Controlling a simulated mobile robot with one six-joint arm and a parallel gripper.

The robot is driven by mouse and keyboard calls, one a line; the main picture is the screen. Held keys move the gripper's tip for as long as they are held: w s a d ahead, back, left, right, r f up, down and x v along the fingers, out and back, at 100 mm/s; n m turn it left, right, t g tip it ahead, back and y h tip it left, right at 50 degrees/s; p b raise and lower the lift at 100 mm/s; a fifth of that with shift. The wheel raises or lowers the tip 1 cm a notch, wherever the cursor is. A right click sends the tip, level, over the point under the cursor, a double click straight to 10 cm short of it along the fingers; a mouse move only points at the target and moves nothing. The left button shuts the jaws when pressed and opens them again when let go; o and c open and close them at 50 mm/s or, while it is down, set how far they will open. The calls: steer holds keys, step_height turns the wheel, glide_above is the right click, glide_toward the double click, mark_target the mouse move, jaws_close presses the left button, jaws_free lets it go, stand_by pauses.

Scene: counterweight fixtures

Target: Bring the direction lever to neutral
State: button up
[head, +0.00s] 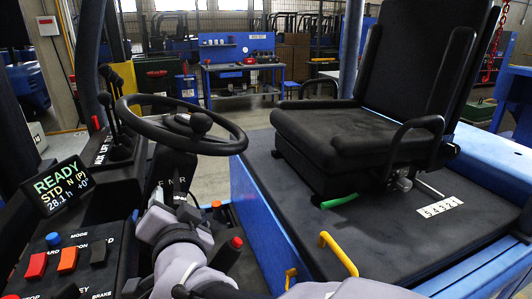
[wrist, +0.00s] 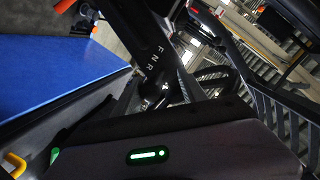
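The steering column (head: 171,172) carries the letters F, N, R on a dark panel below the steering wheel (head: 185,130). In the wrist view the same letters run down the dark column (wrist: 158,65), with a small white mark just below the R. I cannot clearly make out the direction lever or its setting. My gripper (head: 168,212) is at the column, just below the letters, in front of its lower part. In the wrist view its dark housing with a green light fills the bottom. Its fingertips are not clear, and I cannot tell whether they hold anything.
An orange-topped knob (head: 216,205) and a red-topped one (head: 236,243) stand right of my gripper. A lit display (head: 63,187) and coloured switches (head: 67,259) are at left. The black seat (head: 345,130) and a yellow handle (head: 338,253) are at right. A workbench stands behind.

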steer(key=p+v, duration=0.2)
steer(key=v, duration=1.1)
steer(key=shift+s+d, duration=0.2)
steer(key=shift+r, duration=0.1)
